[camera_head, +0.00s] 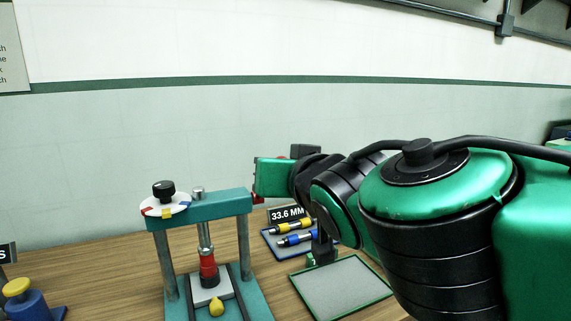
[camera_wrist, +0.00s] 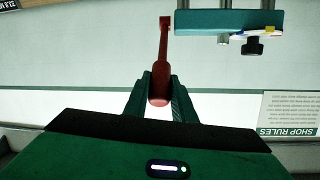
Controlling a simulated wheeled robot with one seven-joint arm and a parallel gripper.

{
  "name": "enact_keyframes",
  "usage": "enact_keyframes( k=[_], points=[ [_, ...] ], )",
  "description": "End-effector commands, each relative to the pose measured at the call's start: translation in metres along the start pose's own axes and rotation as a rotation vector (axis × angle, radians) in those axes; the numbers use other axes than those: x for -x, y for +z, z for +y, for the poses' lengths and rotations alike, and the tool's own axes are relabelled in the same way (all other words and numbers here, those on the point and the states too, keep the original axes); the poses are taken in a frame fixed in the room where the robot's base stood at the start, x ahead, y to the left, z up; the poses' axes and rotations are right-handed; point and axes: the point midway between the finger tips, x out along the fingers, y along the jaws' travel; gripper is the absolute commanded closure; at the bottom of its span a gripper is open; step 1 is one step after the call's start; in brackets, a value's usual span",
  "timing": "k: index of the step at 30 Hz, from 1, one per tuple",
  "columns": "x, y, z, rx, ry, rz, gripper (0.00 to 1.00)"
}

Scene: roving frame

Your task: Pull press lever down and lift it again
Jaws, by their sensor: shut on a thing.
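The press (camera_head: 228,197) is a teal frame with grey posts on the wooden bench, left of my arm in the head view. Its teal top beam (camera_wrist: 225,21) shows at the top of the wrist view. The red press lever (camera_wrist: 163,45) runs from near the beam's end to between my fingers. In the head view only a small red part of the lever (camera_head: 257,198) shows at the beam's right end. My gripper (camera_wrist: 159,86) is shut on the lever's thick red end. The ram has a red section (camera_head: 208,268) above a light plate.
A black knob on a coloured dial (camera_head: 165,197) tops the press. A yellow piece (camera_head: 217,308) lies at its base. A blue tray (camera_head: 283,248), a "33.6 MM" sign (camera_head: 287,214) and a green-rimmed grey mat (camera_head: 366,306) lie right of it. A yellow-topped blue object (camera_head: 30,300) stands left.

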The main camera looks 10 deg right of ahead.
Motion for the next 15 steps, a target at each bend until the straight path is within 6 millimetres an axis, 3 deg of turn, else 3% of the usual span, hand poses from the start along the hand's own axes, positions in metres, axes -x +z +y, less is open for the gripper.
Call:
enact_keyframes(
  k=[12, 13, 15],
  points=[
    [0.0009, 0.0080, -0.0018, 0.004, -0.004, -0.008, 1.00],
    [0.0010, 0.0082, -0.0018, 0.005, -0.004, -0.009, 0.74],
    [0.0010, 0.0076, -0.0022, 0.004, -0.005, -0.008, 0.58]
  ],
)
